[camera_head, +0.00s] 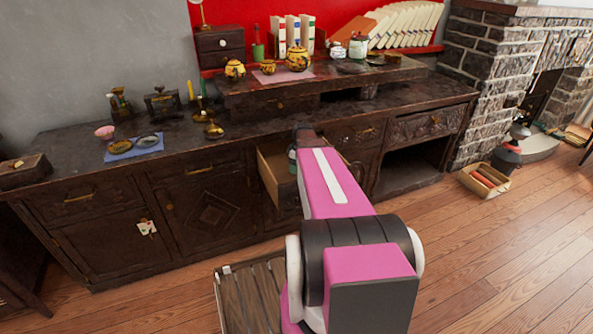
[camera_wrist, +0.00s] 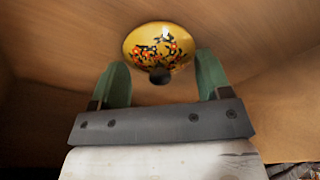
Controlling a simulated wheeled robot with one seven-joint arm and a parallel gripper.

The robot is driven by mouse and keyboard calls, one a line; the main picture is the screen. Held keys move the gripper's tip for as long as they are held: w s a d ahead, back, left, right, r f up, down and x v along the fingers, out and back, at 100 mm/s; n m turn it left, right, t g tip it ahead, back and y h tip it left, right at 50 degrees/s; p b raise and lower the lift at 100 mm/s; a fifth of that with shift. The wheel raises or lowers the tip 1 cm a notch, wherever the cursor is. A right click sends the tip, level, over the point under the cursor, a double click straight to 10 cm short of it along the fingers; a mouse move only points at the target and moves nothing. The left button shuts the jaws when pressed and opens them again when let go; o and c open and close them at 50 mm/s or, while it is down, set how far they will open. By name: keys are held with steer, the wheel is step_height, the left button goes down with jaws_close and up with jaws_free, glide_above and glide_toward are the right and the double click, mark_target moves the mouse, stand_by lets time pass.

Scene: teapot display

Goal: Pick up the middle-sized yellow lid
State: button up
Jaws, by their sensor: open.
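A yellow lid (camera_wrist: 158,47) with a red and black flower pattern and a dark knob lies in the open wooden drawer (camera_head: 272,178), whose bare inner wood also shows in the wrist view (camera_wrist: 265,40). My gripper (camera_wrist: 160,66) is open, with one green finger on each side of the knob's near side. The lid sits between and just beyond the fingertips; contact cannot be told. In the head view my arm hides most of the drawer and the lid. Three yellow patterned teapots, large (camera_head: 298,59), small (camera_head: 268,67) and middle-sized (camera_head: 235,70), stand on the raised shelf.
The drawer's walls surround my gripper closely. The dark sideboard (camera_head: 60,146) holds a blue cloth (camera_head: 118,157) with small dishes, a pink bowl (camera_head: 104,132) and brass items. A box (camera_head: 473,184) stands on the floor at right. Open wooden floor lies in front.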

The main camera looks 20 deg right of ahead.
steer(key=c, duration=1)
steer(key=shift+c, duration=0.2)
